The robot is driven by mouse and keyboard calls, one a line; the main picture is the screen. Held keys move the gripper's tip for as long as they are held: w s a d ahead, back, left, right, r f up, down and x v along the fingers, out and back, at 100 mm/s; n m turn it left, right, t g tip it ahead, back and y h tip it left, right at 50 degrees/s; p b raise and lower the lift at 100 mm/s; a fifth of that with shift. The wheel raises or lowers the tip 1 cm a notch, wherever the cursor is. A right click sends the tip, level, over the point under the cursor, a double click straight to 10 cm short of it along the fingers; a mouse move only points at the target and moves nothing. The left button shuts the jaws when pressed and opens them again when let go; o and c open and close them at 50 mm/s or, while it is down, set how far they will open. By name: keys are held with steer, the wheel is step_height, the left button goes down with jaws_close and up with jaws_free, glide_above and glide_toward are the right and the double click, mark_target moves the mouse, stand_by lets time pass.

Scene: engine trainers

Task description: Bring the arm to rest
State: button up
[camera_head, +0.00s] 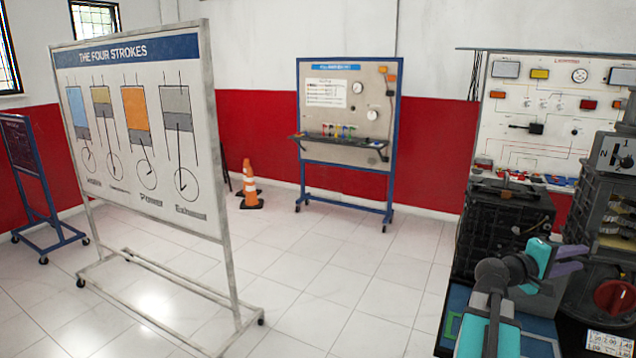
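My arm, grey and teal, rises from the bottom right of the head view and is folded close to my body. My gripper (580,260) is at its end, with two purple fingers pointing right. The fingers look apart, and I see nothing held between them. The gripper is in front of a dark engine unit (606,235), and I cannot tell how much space lies between them.
A black ribbed block (503,222) stands behind my arm. A wiring board (540,120) is at the back right. A blue-framed board (345,115) and orange cones (250,185) stand farther back. A Four Strokes board (140,140) is at left. The middle floor is clear.

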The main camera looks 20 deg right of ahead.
steer(key=w+a+f+n+t+y, duration=0.1)
steer(key=w+a+f+t+y, duration=0.25)
steer(key=w+a+f, duration=0.9)
steer(key=w+a+f+t+y, duration=0.2)
steer(key=w+a+f+y, duration=0.3)
steer(key=w+a+f, duration=0.7)
steer(key=a+f+y, duration=0.2)
steer(key=a+f, duration=0.6)
steer(key=a, duration=0.3)
steer(key=a+f+y, duration=0.3)
steer(key=a+f, duration=0.6)
steer(key=a, duration=0.3)
steer(key=s+a+f+n+g+y, duration=0.1)
steer(key=s+a+f+y, duration=0.15)
steer(key=a, duration=0.75)
steer(key=s+a+f+n+y, duration=0.1)
steer(key=a+f, duration=0.3)
steer(key=a, duration=0.5)
steer(key=s+f+g+b, duration=0.6)
steer(key=s+f+b, duration=0.1)
steer(key=s+f, duration=1.8)
steer(key=shift+a+f+y, duration=0.3)
steer(key=shift+a+f, duration=0.15)
steer(key=shift+f, duration=0.05)
